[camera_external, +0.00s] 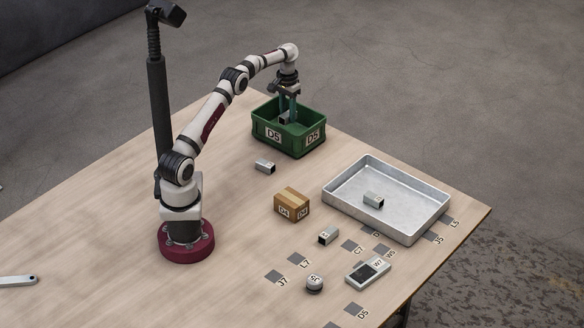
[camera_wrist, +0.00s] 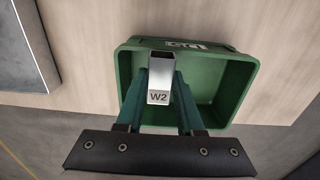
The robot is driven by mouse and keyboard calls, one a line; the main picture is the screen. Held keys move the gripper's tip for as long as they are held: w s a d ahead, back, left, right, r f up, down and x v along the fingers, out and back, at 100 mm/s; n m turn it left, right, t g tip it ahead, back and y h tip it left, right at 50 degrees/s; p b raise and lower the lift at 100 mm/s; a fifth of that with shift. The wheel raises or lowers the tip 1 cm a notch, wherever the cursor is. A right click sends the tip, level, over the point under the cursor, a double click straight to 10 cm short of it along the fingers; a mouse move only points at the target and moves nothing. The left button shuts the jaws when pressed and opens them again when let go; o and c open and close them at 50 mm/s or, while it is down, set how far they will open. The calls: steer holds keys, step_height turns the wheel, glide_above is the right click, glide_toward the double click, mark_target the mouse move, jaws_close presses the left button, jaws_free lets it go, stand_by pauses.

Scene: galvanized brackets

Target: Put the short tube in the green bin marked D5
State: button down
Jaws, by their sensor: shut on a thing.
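My gripper (camera_external: 289,106) is shut on a short grey square metal tube (camera_external: 284,117), its fingers pointing down at the green bin (camera_external: 290,147). The bin carries D5 labels on two outer sides. In the wrist view the tube (camera_wrist: 160,72) sits between the dark green fingertips (camera_wrist: 161,84), its open end facing away and a W2 label on its near face. The green bin (camera_wrist: 240,88) lies behind and below it, with bare floor showing inside. The tube is over the bin's opening; I cannot tell whether it is below the rim.
Similar tubes lie on the table (camera_external: 265,166), in the metal tray (camera_external: 340,205) and near the front (camera_external: 328,236). A cardboard box (camera_external: 290,207), a grey device with a dark screen (camera_external: 368,271) and a round grey piece (camera_external: 314,284) stand around. Dark labelled squares mark the tabletop.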

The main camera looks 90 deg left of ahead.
mark_target(296, 137)
steer(key=w+f, duration=0.1)
steer(key=f, duration=0.5)
steer(key=w+f, duration=0.1)
steer(key=f, duration=0.3)
steer(key=shift+w+a, duration=0.1)
steer(key=shift+w, duration=0.25)
steer(key=shift+f, duration=0.1)
steer(key=c, duration=0.5)
jaws_free()
steer(key=shift+c, duration=0.2)
